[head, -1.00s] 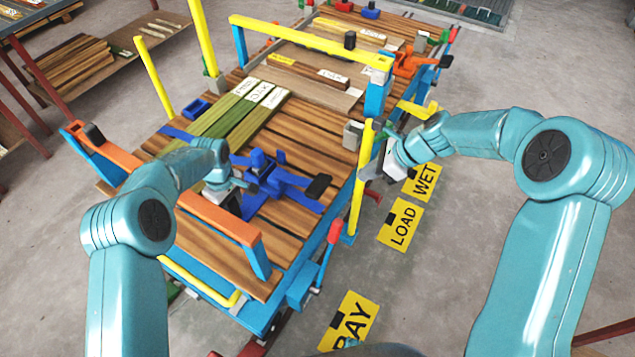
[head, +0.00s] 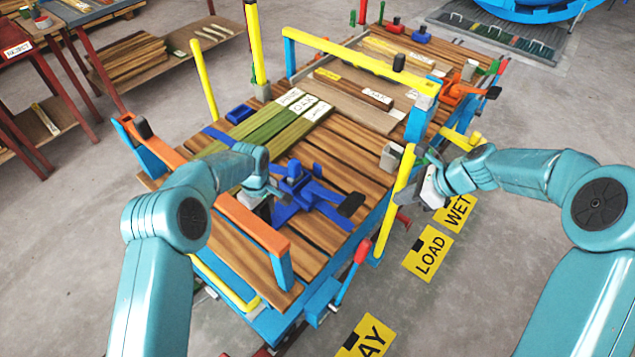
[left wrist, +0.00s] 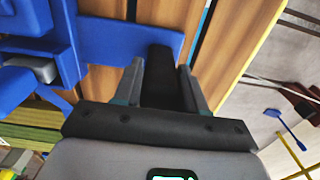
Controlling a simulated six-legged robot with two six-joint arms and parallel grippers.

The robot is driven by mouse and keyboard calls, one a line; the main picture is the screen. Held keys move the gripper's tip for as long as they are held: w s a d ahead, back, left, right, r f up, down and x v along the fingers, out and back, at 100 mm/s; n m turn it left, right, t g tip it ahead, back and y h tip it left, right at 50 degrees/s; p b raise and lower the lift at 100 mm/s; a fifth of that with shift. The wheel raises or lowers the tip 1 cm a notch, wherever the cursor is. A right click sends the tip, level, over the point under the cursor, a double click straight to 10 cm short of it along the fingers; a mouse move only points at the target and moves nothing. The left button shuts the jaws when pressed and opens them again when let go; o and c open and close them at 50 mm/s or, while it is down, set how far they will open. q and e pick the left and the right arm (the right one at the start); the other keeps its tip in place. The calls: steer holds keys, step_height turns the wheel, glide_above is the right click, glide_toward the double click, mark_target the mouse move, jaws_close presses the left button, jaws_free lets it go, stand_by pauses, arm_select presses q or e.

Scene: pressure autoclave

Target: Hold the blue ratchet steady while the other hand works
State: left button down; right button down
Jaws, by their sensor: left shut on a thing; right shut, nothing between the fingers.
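The blue ratchet (head: 297,180) lies on the wooden planks of the blue-framed cart, beside the green boards. Its black-ended lever (head: 351,204) points to the right. My left gripper (head: 282,190) is at the near left side of the ratchet. In the left wrist view my left gripper (left wrist: 161,82) is shut on a black grip (left wrist: 160,75) beside a blue bar of the ratchet (left wrist: 115,40). In the head view this contact is too small to make out. My right gripper (head: 430,190) is shut and empty, just right of a yellow post at the cart's right edge.
The yellow post (head: 398,200) stands close to my right gripper. An orange bar (head: 250,225) crosses near my left arm. A yellow crossbar (head: 355,63) spans the cart further back. Yellow floor signs (head: 428,252) lie right of the cart on open floor.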

stand_by(0.4)
arm_select(q)
steer(key=c, duration=0.6)
jaws_free()
steer(key=shift+o, duration=0.2)
steer(key=shift+r, duration=0.15)
